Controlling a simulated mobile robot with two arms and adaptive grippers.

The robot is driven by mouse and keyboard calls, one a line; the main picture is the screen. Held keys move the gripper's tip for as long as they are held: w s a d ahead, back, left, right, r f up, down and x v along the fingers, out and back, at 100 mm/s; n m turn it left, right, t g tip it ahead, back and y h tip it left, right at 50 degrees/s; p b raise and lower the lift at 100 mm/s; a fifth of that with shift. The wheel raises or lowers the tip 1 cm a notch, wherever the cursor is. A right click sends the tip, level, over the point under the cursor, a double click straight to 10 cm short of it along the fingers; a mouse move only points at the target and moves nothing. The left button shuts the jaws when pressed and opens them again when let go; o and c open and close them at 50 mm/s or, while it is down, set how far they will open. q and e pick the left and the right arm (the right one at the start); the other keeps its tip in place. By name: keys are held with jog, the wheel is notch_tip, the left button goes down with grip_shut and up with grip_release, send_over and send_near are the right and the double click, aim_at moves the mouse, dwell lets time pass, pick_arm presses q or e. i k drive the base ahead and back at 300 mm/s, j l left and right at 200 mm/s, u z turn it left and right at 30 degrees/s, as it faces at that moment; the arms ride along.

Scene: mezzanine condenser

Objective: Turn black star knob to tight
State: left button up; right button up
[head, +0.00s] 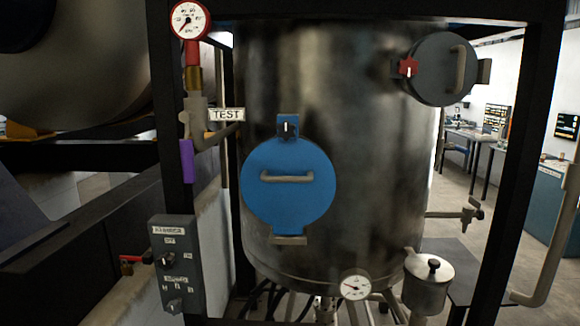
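A black knob (288,127) with a white pointer mark sits on the blue bracket at the top of a round blue hatch (290,205). The pointer stands about upright. The knob is small here, and I cannot make out its star shape or any tight marking. The hatch lies flat against the front of a large steel tank (350,150) and has a horizontal beige handle (287,177). Neither of my grippers is in view, and nothing touches the knob.
A dark round hatch (440,75) with a red knob (408,68) is at upper right. A grey control box (176,262) with dark knobs stands at lower left. A pressure gauge (190,19) is above the TEST sign (227,115). Black frame posts flank the tank. A lidded steel pot (427,290) is at lower right.

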aim_at(285, 129)
jog(key=i+j+z, duration=0.15)
jog(key=j, duration=0.3)
jog(key=i+j+z, duration=0.2)
jog(key=j, duration=0.2)
jog(key=i+j+z, duration=0.15)
jog(key=j, duration=0.3)
jog(key=j+z, duration=0.15)
jog(key=j, duration=0.35)
